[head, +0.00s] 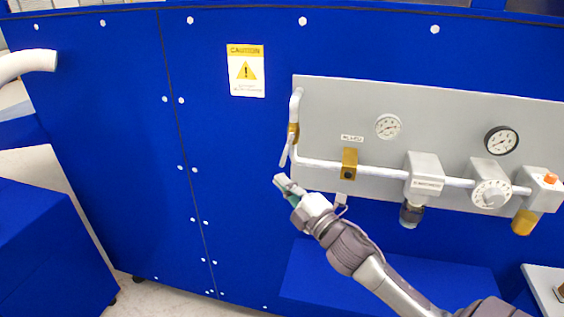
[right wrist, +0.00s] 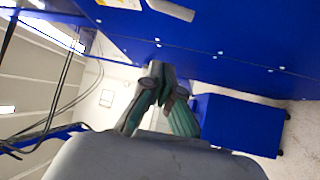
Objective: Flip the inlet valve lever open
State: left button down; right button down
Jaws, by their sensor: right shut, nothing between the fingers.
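The inlet valve is most likely the brass body (head: 293,130) on the pipe at the left end of the grey panel. A thin pale lever (head: 285,152) hangs from it, slanting down and slightly left. My right gripper (head: 287,186) is shut and empty, just below the lever's lower end in the head view; I cannot tell whether they touch. The right wrist view shows its dark green fingers together (right wrist: 161,72). A grey bar (right wrist: 170,9) at that view's top edge may be the lever, but I cannot tell. My left gripper is not in view.
The grey panel (head: 450,115) carries a brass block (head: 349,158), two gauges (head: 388,126) (head: 501,141), a regulator (head: 491,192) and bowls. A caution sign (head: 246,70) is on the blue wall. A pale curved pipe (head: 28,65) and a blue cabinet (head: 45,245) stand left.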

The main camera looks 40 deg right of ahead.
aim_at(281, 165)
jog(key=w+d+p, duration=0.1)
jog(key=w, duration=0.1)
jog(key=w+d+p, duration=0.1)
jog(key=w, duration=0.1)
jog(key=w+d+p, duration=0.1)
jog(key=w, duration=0.1)
jog(key=shift+d+r+p, duration=0.25)
jog(key=shift+r+p, duration=0.05)
jog(key=shift+w, duration=0.1)
jog(key=shift+f, duration=0.15)
